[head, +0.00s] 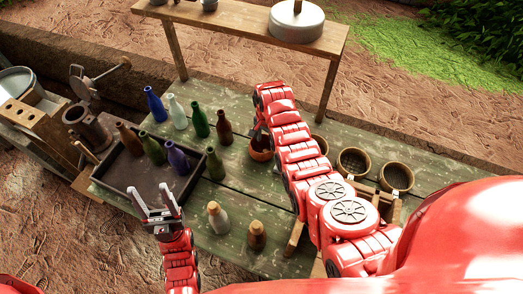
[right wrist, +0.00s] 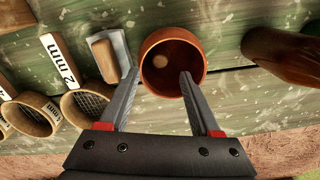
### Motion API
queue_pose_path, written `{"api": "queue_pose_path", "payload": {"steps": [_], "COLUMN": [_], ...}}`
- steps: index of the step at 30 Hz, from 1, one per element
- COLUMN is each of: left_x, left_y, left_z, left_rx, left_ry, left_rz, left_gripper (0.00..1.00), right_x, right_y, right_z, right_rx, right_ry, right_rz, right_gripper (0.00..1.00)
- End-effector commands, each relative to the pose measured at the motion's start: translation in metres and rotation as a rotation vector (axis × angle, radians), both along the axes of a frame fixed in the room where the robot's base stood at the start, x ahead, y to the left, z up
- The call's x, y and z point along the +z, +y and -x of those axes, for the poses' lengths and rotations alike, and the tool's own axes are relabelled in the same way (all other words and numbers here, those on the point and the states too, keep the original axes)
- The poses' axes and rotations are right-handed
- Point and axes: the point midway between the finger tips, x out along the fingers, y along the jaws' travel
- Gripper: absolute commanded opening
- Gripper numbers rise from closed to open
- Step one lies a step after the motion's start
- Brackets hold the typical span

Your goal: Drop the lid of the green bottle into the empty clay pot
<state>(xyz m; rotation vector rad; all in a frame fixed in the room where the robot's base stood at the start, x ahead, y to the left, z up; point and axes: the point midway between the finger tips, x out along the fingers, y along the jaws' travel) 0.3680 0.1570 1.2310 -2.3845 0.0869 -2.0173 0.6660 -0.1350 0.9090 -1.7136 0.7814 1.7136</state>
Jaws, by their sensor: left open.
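The orange-brown clay pot (head: 261,155) stands on the green table, partly hidden by my right arm. In the right wrist view the pot (right wrist: 201,52) is seen from above, with a small rounded tan shape inside; I cannot tell whether it is a lid. My right gripper (right wrist: 160,76) is open over the pot's near rim, with nothing between its fingers. A pale bottle (head: 219,222) with a cork-like lid (head: 213,207) stands at the table's front. My left gripper (head: 157,205) is open and empty by the tray's front edge.
A dark tray (head: 135,180) holds several bottles, with more behind it. A brown corked bottle (head: 256,237) stands at the front. Round sieves (head: 354,162) lie right of my right arm. A flat-bladed tool (right wrist: 107,58) lies beside the pot.

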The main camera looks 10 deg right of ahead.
Motion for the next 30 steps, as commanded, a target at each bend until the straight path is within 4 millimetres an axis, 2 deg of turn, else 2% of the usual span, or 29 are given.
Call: {"api": "queue_pose_path", "payload": {"steps": [8, 13, 17, 23, 24, 30], "left_x": [0.000, -0.006, -0.013, -0.029, -0.012, 0.026], "left_y": [0.000, 0.000, 0.000, 0.000, 0.000, 0.000], "left_z": [0.000, 0.000, 0.000, 0.000, 0.000, 0.000], "left_rx": [0.000, 0.000, 0.000, 0.000, 0.000, 0.000], "left_ry": [0.000, 0.000, 0.000, 0.000, 0.001, 0.000], "left_rz": [0.000, 0.000, 0.000, 0.000, 0.000, 0.000], "left_gripper": [0.59, 0.59, 0.59, 0.59, 0.59, 0.59], "right_x": [0.000, 0.008, 0.023, 0.056, 0.076, 0.120], "right_y": [0.000, 0.000, 0.000, 0.000, 0.000, 0.000], "right_z": [0.000, -0.001, -0.002, -0.001, -0.001, 0.000], "right_rx": [0.000, 0.000, 0.000, 0.000, 0.000, 0.000], "right_ry": [0.000, -0.001, -0.005, -0.005, -0.005, 0.000], "right_rz": [0.000, 0.000, 0.000, 0.000, 0.000, 0.000], "right_gripper": [0.64, 0.64, 0.64, 0.64, 0.64, 0.64]}}
